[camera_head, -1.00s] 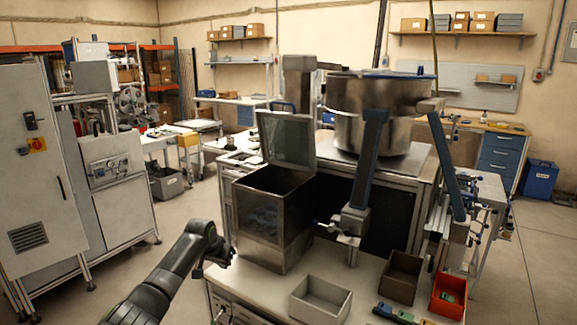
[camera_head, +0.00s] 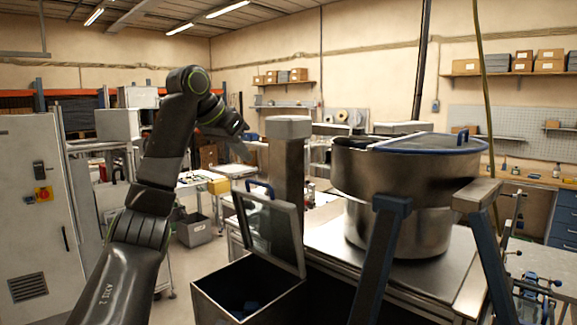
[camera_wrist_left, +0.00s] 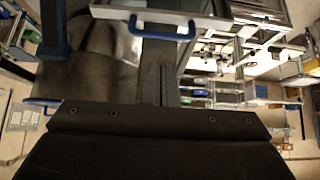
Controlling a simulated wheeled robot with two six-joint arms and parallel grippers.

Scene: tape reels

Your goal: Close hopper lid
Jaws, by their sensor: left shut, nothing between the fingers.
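The hopper (camera_head: 205,290) is an open-topped metal box low in the head view, with blue items inside. Its framed, see-through lid (camera_head: 268,228) stands open, nearly upright and leaning back, with a blue handle (camera_head: 260,186) on its top edge. My left gripper (camera_head: 238,148) is shut and empty, raised just above the lid handle in the picture; the gap in depth is hard to judge. My right gripper is not in view.
A large steel bowl (camera_head: 400,185) with a blue-rimmed cover stands right of the lid, on a metal-topped bench. A square metal post (camera_head: 288,165) rises right behind the lid. Blue struts (camera_head: 380,245) stand in front of the bowl. A grey cabinet (camera_head: 35,200) is at left.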

